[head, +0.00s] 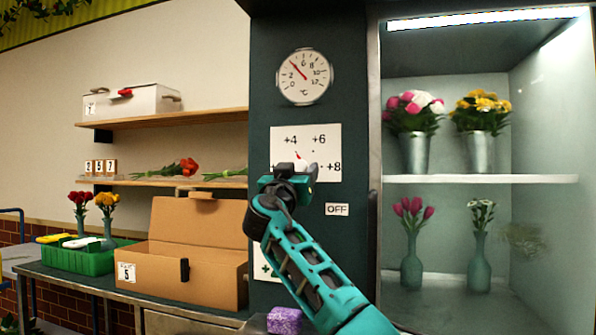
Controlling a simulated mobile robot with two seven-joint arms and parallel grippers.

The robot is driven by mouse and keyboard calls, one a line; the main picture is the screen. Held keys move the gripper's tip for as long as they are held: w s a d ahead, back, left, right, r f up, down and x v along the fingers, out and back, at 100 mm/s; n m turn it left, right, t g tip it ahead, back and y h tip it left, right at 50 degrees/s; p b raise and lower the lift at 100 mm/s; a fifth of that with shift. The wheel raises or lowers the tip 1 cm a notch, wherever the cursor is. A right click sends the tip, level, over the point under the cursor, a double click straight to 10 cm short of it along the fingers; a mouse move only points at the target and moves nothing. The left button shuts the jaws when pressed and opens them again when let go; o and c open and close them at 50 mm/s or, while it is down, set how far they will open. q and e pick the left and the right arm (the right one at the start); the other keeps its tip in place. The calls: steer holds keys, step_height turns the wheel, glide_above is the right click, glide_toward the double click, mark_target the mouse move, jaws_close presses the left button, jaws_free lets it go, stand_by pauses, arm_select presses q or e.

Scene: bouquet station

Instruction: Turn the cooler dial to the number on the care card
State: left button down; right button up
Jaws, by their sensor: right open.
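The cooler dial sits on a white plate (325,135) on the dark green cooler front, with +4, +6 and +8 marks readable. A short red pointer shows at the dial (298,155), aimed up and left towards +4. My right gripper (292,172) is open in front of the lower part of the plate and covers most of the knob and the lower left mark. I cannot tell whether it touches the knob. A white card (264,265) with green print is mostly hidden behind my right arm; I cannot read a number on it. My left gripper is not in view.
A round gauge (303,76) hangs above the plate, with an OFF label (337,209) below right. The lit cooler (480,179) holds vases of flowers. At left are a cardboard box (205,265), a green crate (85,262) and shelves. A purple sponge (285,320) lies low.

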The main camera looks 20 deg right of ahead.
stand_by(0.3)
steer(key=c, duration=1)
